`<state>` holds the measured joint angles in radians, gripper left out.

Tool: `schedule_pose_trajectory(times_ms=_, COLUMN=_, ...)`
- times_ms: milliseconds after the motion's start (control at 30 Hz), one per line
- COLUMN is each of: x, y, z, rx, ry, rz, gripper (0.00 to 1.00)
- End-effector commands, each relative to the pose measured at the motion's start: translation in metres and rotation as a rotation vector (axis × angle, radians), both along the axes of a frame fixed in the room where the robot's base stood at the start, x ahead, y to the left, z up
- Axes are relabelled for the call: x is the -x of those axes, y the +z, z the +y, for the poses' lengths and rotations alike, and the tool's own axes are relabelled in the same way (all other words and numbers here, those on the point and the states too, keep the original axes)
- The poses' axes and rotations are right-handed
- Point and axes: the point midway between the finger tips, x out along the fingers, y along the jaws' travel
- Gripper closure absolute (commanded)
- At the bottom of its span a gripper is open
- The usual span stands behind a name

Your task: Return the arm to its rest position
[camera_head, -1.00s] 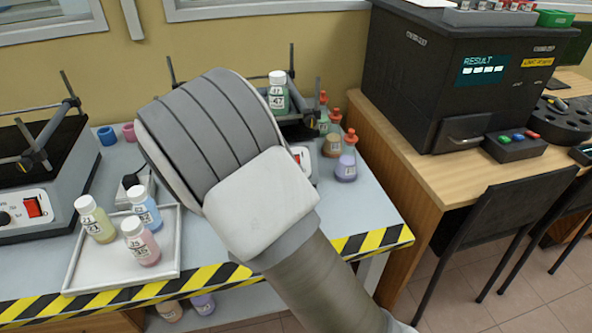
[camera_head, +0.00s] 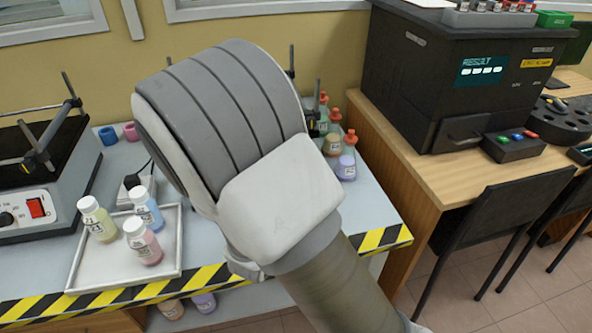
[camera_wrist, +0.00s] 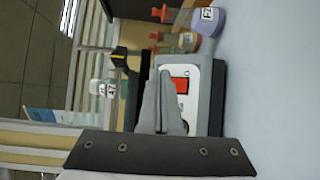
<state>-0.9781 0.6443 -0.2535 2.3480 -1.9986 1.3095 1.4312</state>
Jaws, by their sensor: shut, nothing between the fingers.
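My gripper (camera_wrist: 163,76) shows in the wrist view, with its two grey fingers together and nothing between them. It points toward the front panel of a grey and white device (camera_wrist: 205,90) with a red switch; I cannot tell the exact gap. In the head view my arm's grey and white links fill the middle, over the bench (camera_head: 370,205), and hide the gripper. They also hide most of the device behind them.
A white tray (camera_head: 90,280) with three capped bottles stands at left on the bench, beside a stirrer device (camera_head: 45,185). Several stoppered flasks (camera_head: 346,166) stand right of the arm. A wooden desk (camera_head: 440,185) with a black analyser (camera_head: 430,90) and chairs is at right.

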Motion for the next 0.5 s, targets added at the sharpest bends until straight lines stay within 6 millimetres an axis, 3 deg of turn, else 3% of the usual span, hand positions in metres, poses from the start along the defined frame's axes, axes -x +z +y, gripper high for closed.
schedule_pose_trajectory(times_ms=267, x=0.000, y=0.002, z=-0.005, rx=-0.004, ry=-0.016, rz=0.001, gripper=1.00)
schedule_pose_trajectory(times_ms=367, x=0.001, y=0.013, z=-0.025, rx=-0.020, ry=-0.091, rz=0.009, gripper=1.00)
schedule_pose_trajectory(times_ms=500, x=0.014, y=0.035, z=-0.082, rx=-0.076, ry=-0.304, rz=0.056, gripper=1.00)
